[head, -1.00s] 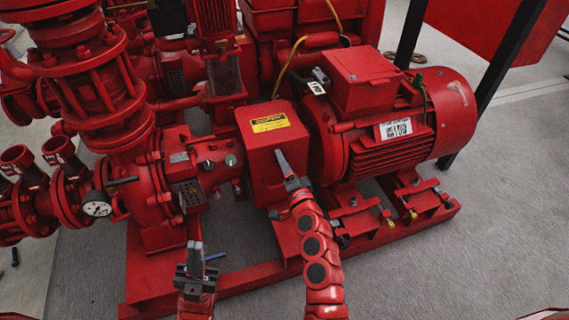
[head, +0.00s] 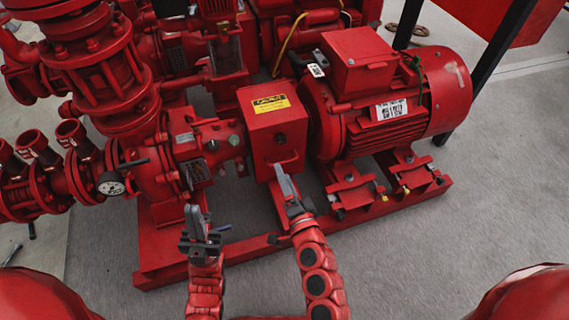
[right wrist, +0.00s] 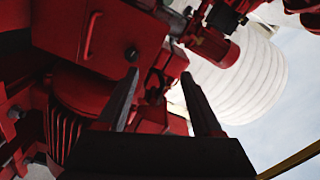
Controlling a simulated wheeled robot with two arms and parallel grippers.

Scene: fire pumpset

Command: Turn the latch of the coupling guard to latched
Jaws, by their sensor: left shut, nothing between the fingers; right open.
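The coupling guard (head: 258,145) is a red box with a yellow label, between pump and motor. A small dark knob (head: 281,138), seemingly its latch, sits on its front face above a red handle. In the right wrist view the guard (right wrist: 110,25) shows at upper left with a dark knob (right wrist: 131,54); the knob's turned position is too small to tell. My right gripper (head: 280,172) is open and empty, just below and in front of the guard, apart from the knob. My left gripper (head: 194,214) is shut and empty, in front of the pump, left of the guard.
The red motor (head: 395,105) stands right of the guard. The pump body (head: 165,185) with a pressure gauge (head: 112,184) is at left. The red base frame (head: 165,262) runs in front. Grey floor (head: 420,245) is clear at front right.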

